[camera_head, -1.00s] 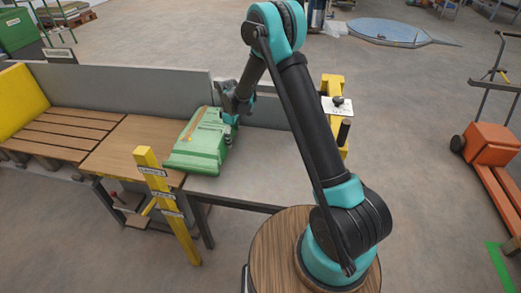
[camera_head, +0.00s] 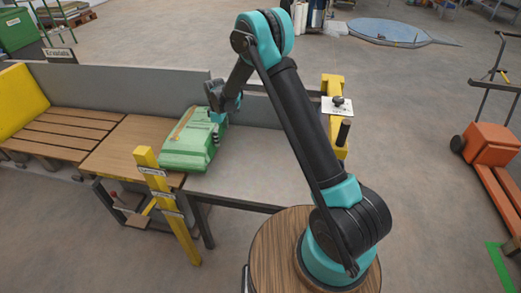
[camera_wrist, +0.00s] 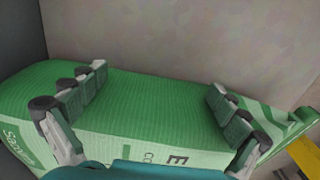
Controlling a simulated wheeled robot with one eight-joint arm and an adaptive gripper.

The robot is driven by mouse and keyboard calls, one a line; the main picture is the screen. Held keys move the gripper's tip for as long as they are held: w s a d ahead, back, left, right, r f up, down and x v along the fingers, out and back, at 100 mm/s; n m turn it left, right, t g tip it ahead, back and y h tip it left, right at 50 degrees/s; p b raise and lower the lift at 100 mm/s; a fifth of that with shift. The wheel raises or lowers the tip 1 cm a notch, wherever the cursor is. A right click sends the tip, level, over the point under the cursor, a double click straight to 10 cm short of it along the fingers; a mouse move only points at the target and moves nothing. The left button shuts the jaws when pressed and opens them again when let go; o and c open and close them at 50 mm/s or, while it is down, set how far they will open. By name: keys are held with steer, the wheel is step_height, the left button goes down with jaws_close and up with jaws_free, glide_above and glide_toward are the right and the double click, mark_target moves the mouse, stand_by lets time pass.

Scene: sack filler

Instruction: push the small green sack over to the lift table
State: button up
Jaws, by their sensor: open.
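The small green sack (camera_head: 186,153) lies flat across the seam between the grey tabletop and the brown wooden top (camera_head: 122,142), which looks like the lift table. Its left part overlaps the wooden top. My gripper (camera_head: 218,115) is at the sack's right side, low against it. In the wrist view the sack (camera_wrist: 150,105) spans the picture with printed lettering on its near face. There my gripper (camera_wrist: 157,79) is open, its two fingers spread wide over the sack with nothing gripped between them. Whether the fingers touch it is hard to tell.
A yellow post (camera_head: 168,205) with labels stands at the front edge near the seam. A grey wall (camera_head: 125,90) runs along the back. A slatted bench (camera_head: 60,128) with a yellow pad lies farther left. The grey tabletop (camera_head: 255,165) right of the sack is clear.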

mark_target(177, 129)
steer(key=shift+w+a, duration=0.4)
steer(key=shift+a, duration=1.5)
steer(key=shift+w+a, duration=0.35)
steer(key=shift+a, duration=1.6)
steer(key=shift+w+a, duration=0.4)
steer(key=shift+a, duration=1.5)
steer(key=shift+w+a, duration=0.45)
steer(key=shift+a, duration=1.85)
steer(key=shift+w+a, duration=0.45)
steer(key=shift+a, duration=1.8)
steer(key=shift+w+a, duration=0.45)
steer(key=shift+a, duration=1.85)
steer(key=shift+d, duration=0.15)
steer(key=shift+s+d, duration=0.25)
steer(key=shift+d, duration=1.05)
steer(key=shift+r, duration=0.15)
step_height(177, 129, up, 13)
steer(key=shift+r, duration=0.15)
